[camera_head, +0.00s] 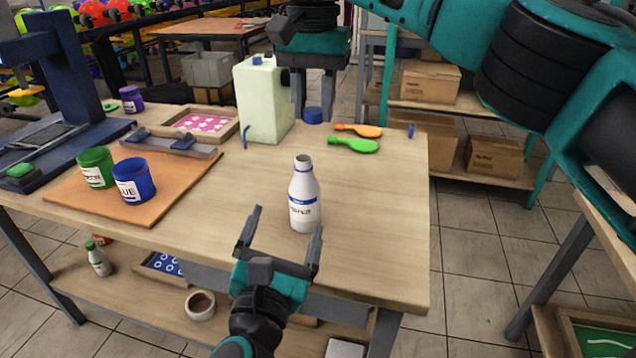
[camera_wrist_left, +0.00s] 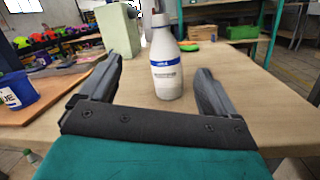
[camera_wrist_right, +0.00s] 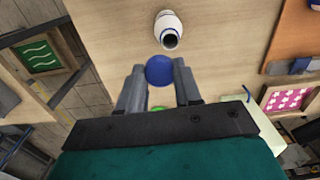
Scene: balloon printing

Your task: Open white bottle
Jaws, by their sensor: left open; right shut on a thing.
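The white bottle (camera_head: 304,200) stands upright on the table, its blue-striped label facing me and its neck uncovered. It also shows in the left wrist view (camera_wrist_left: 167,72), between and beyond the fingers, and in the right wrist view (camera_wrist_right: 168,27), where its mouth looks dark and open. My left gripper (camera_head: 288,218) is open in front of the bottle, with nothing between its fingers. My right gripper (camera_head: 314,100) is shut on a round blue cap (camera_head: 313,116), behind and above the bottle. The cap shows between its fingertips in the right wrist view (camera_wrist_right: 159,70), apart from the bottle.
A pale green container (camera_head: 263,100) stands behind the bottle. Orange (camera_head: 360,130) and green (camera_head: 352,145) balloons lie at the back right. A green pot (camera_head: 96,168) and a blue pot (camera_head: 134,180) stand on a brown board at the left. The table's front right is clear.

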